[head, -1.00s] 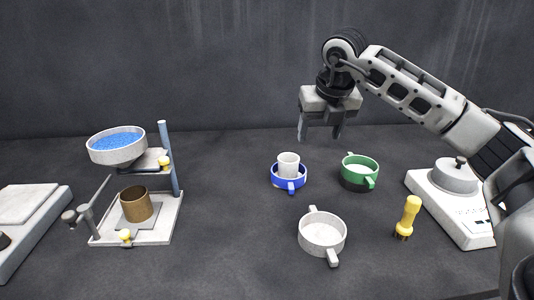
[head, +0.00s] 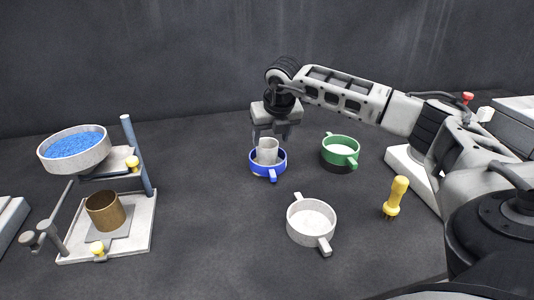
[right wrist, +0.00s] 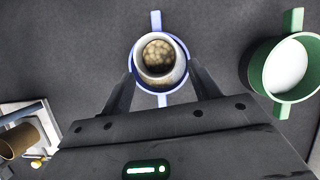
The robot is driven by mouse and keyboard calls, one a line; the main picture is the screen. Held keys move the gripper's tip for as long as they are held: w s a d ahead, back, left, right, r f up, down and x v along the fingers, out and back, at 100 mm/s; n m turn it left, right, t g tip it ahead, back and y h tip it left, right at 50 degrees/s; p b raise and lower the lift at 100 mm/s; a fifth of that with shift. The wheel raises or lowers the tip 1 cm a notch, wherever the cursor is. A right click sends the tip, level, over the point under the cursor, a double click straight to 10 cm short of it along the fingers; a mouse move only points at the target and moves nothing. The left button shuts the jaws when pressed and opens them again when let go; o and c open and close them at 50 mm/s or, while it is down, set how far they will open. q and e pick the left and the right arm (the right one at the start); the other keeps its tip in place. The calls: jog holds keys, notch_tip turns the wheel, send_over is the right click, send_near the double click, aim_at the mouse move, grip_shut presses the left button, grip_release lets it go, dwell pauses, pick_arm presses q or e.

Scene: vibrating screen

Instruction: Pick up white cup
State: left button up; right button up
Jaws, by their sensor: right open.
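The white cup (head: 267,150) stands upright inside a blue two-handled dish (head: 269,170) on the dark table. In the right wrist view the cup (right wrist: 148,46) shows tan, grainy contents and sits within the blue-rimmed dish (right wrist: 156,98). My right gripper (head: 268,138) is open at the cup, pointing down. In the right wrist view its two fingers (right wrist: 158,88) reach out to the left and right of the cup's near side. I cannot tell whether they touch it. My left gripper is not in view.
A green dish (head: 340,152) stands right of the blue one, and an empty white two-handled dish (head: 311,222) stands in front. A yellow-handled tool (head: 396,197) stands at right. A stand with a pan of blue grains (head: 75,148) and a brown cup (head: 104,211) is at left.

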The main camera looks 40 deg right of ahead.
aim_at(267, 144)
jog(key=x, duration=0.4)
jog(key=shift+w+f+p, duration=0.25)
jog(key=shift+w+p, duration=0.15)
jog(key=shift+w, duration=0.05)
jog(key=c, duration=0.7)
jog(key=shift+c, duration=0.2)
jog(key=shift+r, duration=0.15)
